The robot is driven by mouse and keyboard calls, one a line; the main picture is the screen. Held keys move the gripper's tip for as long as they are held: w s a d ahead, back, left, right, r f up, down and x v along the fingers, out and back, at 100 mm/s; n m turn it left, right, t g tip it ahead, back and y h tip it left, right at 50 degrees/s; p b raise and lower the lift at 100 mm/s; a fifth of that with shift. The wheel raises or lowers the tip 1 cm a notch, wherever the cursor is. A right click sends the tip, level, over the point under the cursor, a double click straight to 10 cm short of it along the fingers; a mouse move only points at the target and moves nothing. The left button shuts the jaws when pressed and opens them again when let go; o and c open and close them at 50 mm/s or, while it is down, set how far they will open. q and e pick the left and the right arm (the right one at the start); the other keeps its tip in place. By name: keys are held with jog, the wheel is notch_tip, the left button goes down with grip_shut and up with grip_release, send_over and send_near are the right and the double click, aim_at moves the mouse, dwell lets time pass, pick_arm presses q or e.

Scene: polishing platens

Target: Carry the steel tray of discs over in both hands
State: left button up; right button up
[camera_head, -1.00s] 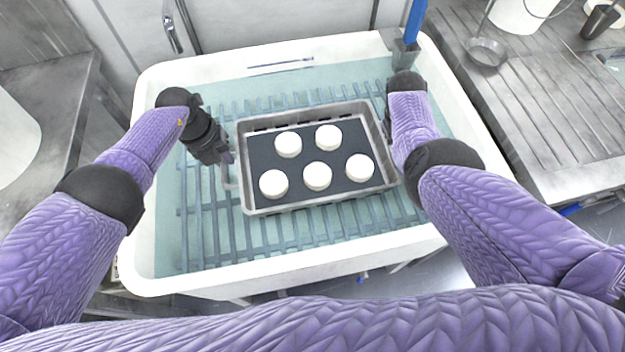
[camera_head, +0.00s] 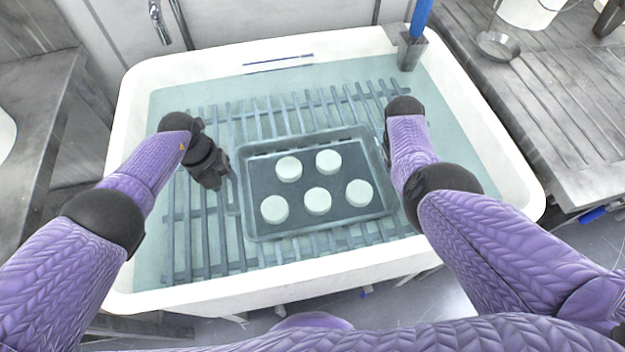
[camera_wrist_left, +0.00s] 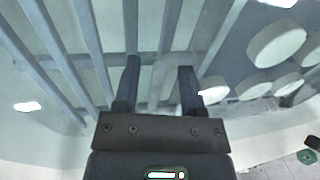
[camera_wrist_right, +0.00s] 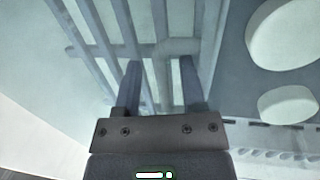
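The steel tray (camera_head: 315,232) lies level in the white basin, tinted blue-green as if under water, over the slatted rack. Several round white discs (camera_head: 318,201) sit on its dark mat, in two rows. My left gripper (camera_head: 226,178) is at the tray's left handle; its two fingers stand apart in the left wrist view (camera_wrist_left: 159,72), with slats showing between them. My right gripper (camera_wrist_right: 160,68) also has its fingers apart, close to a pale bar of the tray's right end. In the head view my right forearm hides most of it. Neither gripper visibly clamps a handle.
The white basin (camera_head: 128,135) surrounds the slatted rack (camera_head: 200,235). A blue-handled tool in a grey holder (camera_head: 410,50) is at the back right rim. A ribbed metal drainboard (camera_head: 550,110) lies right, with a small pan (camera_head: 497,45).

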jog(key=shift+r, duration=0.2)
pick_arm(q)
notch_tip(320, 180, up, 12)
jog(key=a, duration=0.2)
jog(key=shift+w+a+f, duration=0.15)
jog(key=shift+w, duration=0.05)
pick_arm(e)
notch_tip(320, 180, up, 11)
jog(key=a, duration=0.2)
jog(key=shift+w+a+r, duration=0.15)
